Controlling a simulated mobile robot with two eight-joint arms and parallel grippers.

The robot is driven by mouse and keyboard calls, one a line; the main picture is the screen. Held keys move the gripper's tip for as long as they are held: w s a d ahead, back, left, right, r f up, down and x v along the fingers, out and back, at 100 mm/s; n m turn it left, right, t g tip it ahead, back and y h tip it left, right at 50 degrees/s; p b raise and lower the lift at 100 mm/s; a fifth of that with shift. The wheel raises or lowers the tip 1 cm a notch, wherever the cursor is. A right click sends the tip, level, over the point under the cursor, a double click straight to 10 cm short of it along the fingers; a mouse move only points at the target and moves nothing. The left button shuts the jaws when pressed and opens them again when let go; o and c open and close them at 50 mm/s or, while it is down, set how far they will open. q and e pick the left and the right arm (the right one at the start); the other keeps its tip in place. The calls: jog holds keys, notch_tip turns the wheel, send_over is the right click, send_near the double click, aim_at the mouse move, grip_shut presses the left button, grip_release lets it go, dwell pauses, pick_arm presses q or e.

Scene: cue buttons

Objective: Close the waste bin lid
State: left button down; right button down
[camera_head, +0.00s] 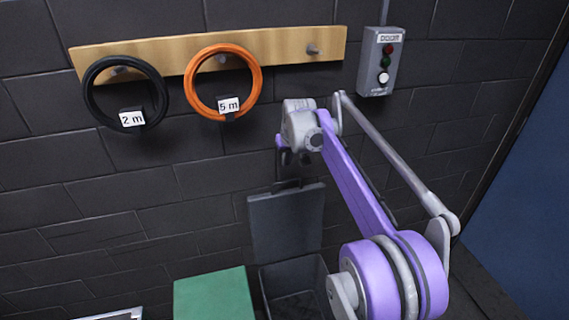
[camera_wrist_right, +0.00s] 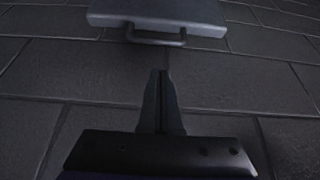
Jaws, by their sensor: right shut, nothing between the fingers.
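The waste bin (camera_head: 262,290) is a dark grey box low against the wall. Its lid (camera_head: 286,225) is open and stands upright at the back of the bin. In the right wrist view the lid (camera_wrist_right: 158,12) is a grey slab at the top edge, with a thin bar handle (camera_wrist_right: 156,41) on its edge. My right gripper (camera_head: 290,158) is just above the lid's upper edge, partly hidden by its wrist. In the wrist view the right gripper's fingers (camera_wrist_right: 160,74) are together and empty, apart from the handle in the picture. My left gripper is not seen.
A green box top (camera_head: 213,295) is left of the bin. A wooden rail (camera_head: 285,46) on the dark block wall holds a black coil (camera_head: 88,92) and an orange coil (camera_head: 254,70). A grey button box (camera_head: 366,78) labelled DOOR hangs to the right. A blue panel (camera_head: 520,220) is far right.

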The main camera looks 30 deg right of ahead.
jog(key=x, duration=0.9)
jog(key=shift+s, duration=0.15)
jog(key=shift+f, duration=0.25)
jog(key=shift+s, duration=0.1)
